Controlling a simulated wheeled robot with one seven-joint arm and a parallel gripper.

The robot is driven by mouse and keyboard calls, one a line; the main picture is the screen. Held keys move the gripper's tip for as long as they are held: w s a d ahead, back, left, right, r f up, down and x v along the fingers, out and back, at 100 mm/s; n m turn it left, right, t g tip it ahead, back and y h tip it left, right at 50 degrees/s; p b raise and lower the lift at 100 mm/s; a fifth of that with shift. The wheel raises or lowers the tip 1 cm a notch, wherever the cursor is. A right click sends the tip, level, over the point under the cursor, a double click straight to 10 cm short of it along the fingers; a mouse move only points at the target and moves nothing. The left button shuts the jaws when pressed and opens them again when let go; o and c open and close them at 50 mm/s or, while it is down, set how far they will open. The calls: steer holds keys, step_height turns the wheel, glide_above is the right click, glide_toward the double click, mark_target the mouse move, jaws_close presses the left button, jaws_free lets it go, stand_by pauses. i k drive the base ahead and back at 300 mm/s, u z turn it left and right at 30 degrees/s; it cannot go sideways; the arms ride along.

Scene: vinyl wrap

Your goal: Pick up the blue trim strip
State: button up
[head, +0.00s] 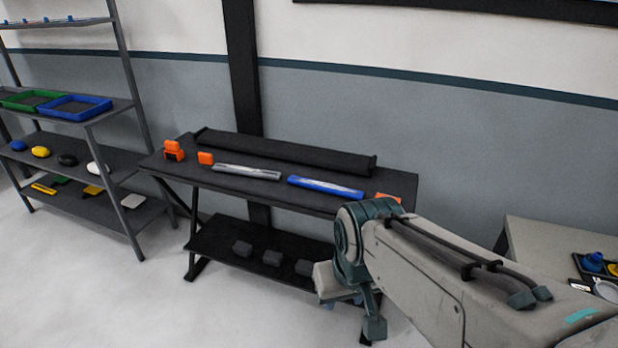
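The blue trim strip (326,187) lies flat on the dark top of the two-level table, right of the middle. A grey strip (246,172) lies to its left on the same tabletop (225,185). My arm reaches in from the lower right, and its end (345,290) is low in front of the table's right part, apart from the blue strip. I cannot make out the fingers clearly, so their opening is unclear.
A long black roll (285,151) lies along the table's back edge. Orange blocks (173,150) sit at the left, and an orange piece (388,198) is right of the blue strip. Grey blocks (272,258) rest on the lower shelf. Shelving (110,105) stands left; the front floor is clear.

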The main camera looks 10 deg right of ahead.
mark_target(353, 193)
steer(key=u, duration=0.75)
steer(key=i, duration=2.6)
steer(key=z, duration=3)
